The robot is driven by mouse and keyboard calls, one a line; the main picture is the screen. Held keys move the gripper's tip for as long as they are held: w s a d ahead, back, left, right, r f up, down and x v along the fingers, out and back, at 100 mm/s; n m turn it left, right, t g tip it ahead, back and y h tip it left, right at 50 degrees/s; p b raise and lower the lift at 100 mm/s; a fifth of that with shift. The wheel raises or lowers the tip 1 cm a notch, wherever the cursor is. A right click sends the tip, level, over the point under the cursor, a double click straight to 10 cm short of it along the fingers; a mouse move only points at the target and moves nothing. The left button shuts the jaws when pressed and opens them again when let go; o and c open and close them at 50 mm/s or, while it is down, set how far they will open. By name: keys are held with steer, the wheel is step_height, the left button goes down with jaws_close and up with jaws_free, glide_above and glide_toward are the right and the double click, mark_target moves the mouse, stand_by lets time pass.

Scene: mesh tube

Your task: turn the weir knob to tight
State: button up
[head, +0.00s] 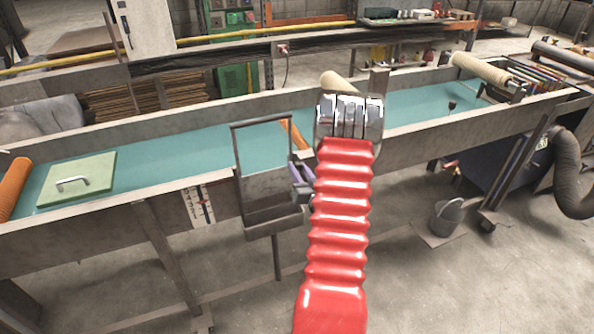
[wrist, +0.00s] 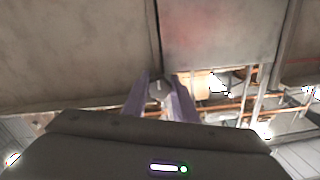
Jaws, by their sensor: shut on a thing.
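The weir knob (wrist: 157,88) is a small pale grey piece at the trough's side, seen in the wrist view between two purple fingers. My gripper (wrist: 160,98) is shut on it, one finger on each side. In the head view my gripper (head: 300,176) shows as a bit of purple left of my red ribbed arm, and I cannot make out the knob there. The grey metal weir frame (head: 236,160) stands across the trough just left of my gripper. The knob's markings and how far it is turned cannot be read.
The long trough (head: 130,210) holds teal liquid or lining. A green lid (head: 95,165) with a handle and an orange roll (head: 14,188) lie at its left. A bucket (head: 446,216) stands on the floor at right. A grey plate (wrist: 220,32) is close above my fingers.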

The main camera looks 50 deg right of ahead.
steer(key=shift+w+a, duration=0.1)
steer(key=shift+a, duration=0.05)
steer(key=o, duration=1)
steer(key=shift+o, duration=0.2)
steer(key=v, duration=1.3)
steer(key=shift+s, duration=0.4)
steer(key=shift+a+f, duration=0.1)
steer(key=shift+f, duration=0.1)
